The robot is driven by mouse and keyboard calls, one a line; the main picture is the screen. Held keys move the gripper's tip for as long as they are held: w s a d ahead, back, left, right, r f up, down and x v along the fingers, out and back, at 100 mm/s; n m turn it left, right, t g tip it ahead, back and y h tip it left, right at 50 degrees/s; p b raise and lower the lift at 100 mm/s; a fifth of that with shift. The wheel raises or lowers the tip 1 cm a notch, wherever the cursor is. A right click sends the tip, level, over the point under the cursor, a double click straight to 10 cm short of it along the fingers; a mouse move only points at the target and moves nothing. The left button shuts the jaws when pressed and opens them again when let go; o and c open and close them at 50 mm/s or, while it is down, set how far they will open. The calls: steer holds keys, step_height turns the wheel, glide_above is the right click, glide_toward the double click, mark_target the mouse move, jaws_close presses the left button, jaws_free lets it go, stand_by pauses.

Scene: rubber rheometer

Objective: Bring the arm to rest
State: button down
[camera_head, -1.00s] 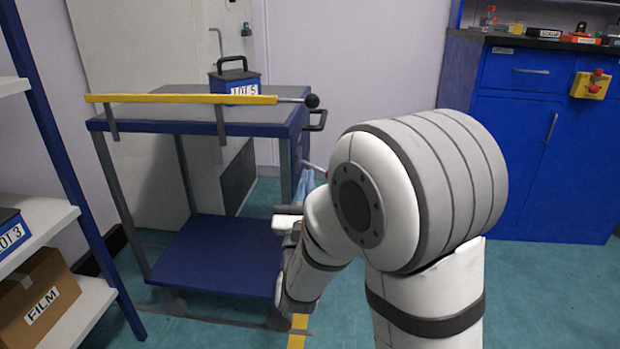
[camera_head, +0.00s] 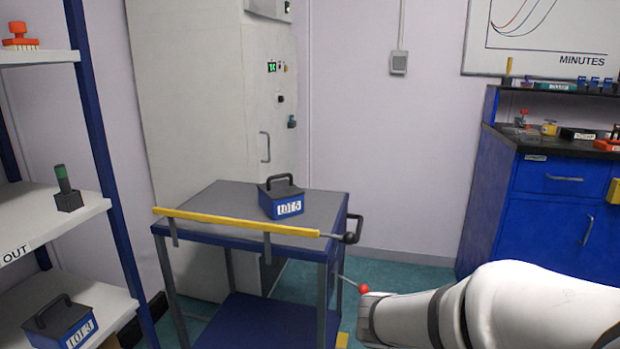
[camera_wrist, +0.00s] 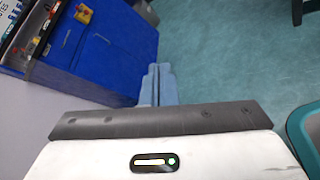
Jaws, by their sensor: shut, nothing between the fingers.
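My gripper (camera_wrist: 158,72) shows in the wrist view as two pale blue fingers lying side by side, shut with nothing between them. They point away over the teal floor, close beside the blue cabinet in the picture. In the head view my arm (camera_head: 530,305) stretches in from the lower right, lying low and roughly level. Its far end is near the right side of the trolley; the fingers cannot be made out there.
A trolley (camera_head: 215,196) with a yellow bar (camera_head: 235,222) carries the LOT 5 case (camera_head: 283,207). A red-knobbed rod (camera_head: 363,289) shows near my arm. Shelves (camera_head: 85,215) stand left, a blue cabinet (camera_head: 545,215) right. Teal floor (camera_head: 405,275) is open between trolley and cabinet.

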steer(key=s+a+r+m+g+y+p, duration=0.2)
steer(key=s+a+r+m+y+p, duration=0.5)
steer(key=p, duration=0.3)
steer(key=a+r+m+t+y+p, duration=0.2)
steer(key=a+r+m+y+p, duration=0.3)
steer(key=a+r+y+p, duration=0.1)
steer(key=shift+w+a+r+y+p, duration=0.3)
steer(key=shift+a+r+y+p, duration=0.15)
steer(key=shift+r+p, duration=0.45)
